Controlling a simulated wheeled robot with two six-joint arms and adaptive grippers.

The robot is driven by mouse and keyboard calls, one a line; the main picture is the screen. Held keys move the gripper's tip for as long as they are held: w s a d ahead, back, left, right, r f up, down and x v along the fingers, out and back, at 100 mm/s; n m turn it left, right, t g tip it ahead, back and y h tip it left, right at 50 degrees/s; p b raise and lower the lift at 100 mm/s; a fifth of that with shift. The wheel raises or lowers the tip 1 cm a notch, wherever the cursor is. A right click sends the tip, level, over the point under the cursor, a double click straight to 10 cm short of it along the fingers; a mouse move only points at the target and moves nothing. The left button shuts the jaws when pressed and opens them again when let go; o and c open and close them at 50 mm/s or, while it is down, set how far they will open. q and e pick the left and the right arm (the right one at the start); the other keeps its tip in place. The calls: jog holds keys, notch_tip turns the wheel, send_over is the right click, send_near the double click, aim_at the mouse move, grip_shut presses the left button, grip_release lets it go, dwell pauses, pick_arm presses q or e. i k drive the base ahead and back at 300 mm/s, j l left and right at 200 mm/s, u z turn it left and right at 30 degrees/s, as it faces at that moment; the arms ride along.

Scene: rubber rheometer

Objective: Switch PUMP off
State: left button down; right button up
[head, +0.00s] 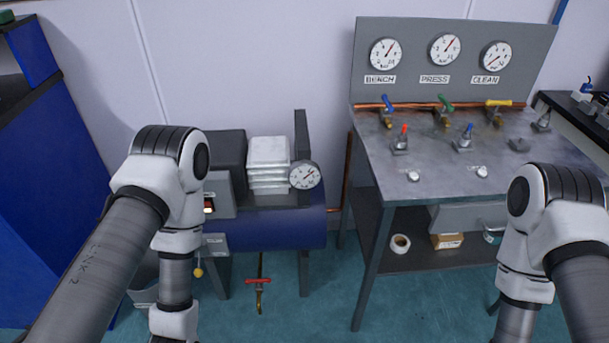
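A compressor with a dark blue tank (290,228) stands on the floor left of the metal bench. A grey box (222,190) is on its left end, with a small switch (209,208) that shows an orange-red glow. The switch is just right of my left arm, which hides part of the box. I cannot read a PUMP label or tell the switch's exact position. A round gauge (306,175) is at the tank's right. Both my arms bend downward and leave the frame at the bottom, so neither gripper shows.
A metal bench (450,150) at the right carries several coloured valves and a panel (455,65) with gauges labelled BENCH, PRESS and CLEAN. A red-handled drain valve (258,282) hangs below the tank. A blue cabinet (50,190) stands at the left. Teal floor is open between tank and bench.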

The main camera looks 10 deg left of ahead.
aim_at(207, 206)
jog(key=j+u, duration=0.2)
jog(key=u, duration=0.75)
jog(key=i+l, duration=0.05)
